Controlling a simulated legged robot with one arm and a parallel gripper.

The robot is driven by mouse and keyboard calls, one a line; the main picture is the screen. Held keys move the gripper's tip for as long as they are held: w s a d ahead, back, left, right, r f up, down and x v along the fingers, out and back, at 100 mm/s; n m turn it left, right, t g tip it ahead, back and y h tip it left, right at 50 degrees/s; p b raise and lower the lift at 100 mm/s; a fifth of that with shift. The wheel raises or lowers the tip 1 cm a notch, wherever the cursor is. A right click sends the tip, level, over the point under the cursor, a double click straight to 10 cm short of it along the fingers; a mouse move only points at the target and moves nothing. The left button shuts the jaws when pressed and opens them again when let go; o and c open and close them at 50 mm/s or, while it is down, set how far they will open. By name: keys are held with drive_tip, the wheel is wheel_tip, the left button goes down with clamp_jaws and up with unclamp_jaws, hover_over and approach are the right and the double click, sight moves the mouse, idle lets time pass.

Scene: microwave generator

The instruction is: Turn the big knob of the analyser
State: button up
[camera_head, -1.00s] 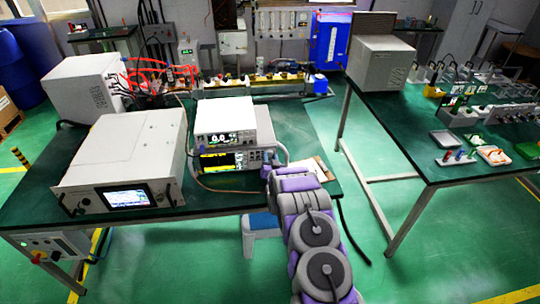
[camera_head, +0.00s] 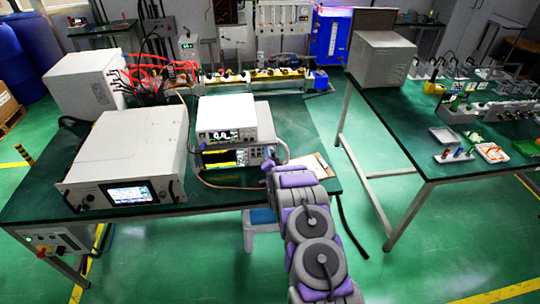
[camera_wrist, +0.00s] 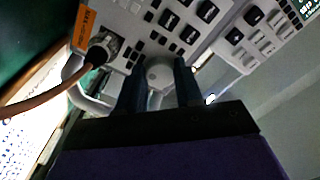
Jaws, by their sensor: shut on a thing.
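The analyser (camera_head: 216,165) is the lower of two stacked instruments on the green table, with a lit yellow and dark screen. In the wrist view its grey front panel (camera_wrist: 215,50) carries many dark buttons. The big knob (camera_wrist: 159,76) is round and pale and sits between my two dark fingers. My gripper (camera_wrist: 160,68) is shut on the knob, with a finger on each side. In the head view my arm reaches the analyser's right front corner and hides the knob; the fingers cannot be made out there.
A white instrument (camera_head: 226,115) stands on the analyser. A large grey box (camera_head: 130,150) with a screen stands to the left. A brown cable (camera_wrist: 45,102) plugs into the panel left of my fingers. A clipboard (camera_head: 312,165) lies at the table's right edge.

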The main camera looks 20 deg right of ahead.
drive_tip(key=shift+d, duration=0.1)
drive_tip(key=o, duration=0.8)
drive_tip(key=shift+c, duration=0.2)
drive_tip(key=shift+s, duration=0.1)
drive_tip(key=p+v, duration=0.2)
drive_tip(key=v, duration=1.5)
drive_tip(key=shift+s, duration=0.1)
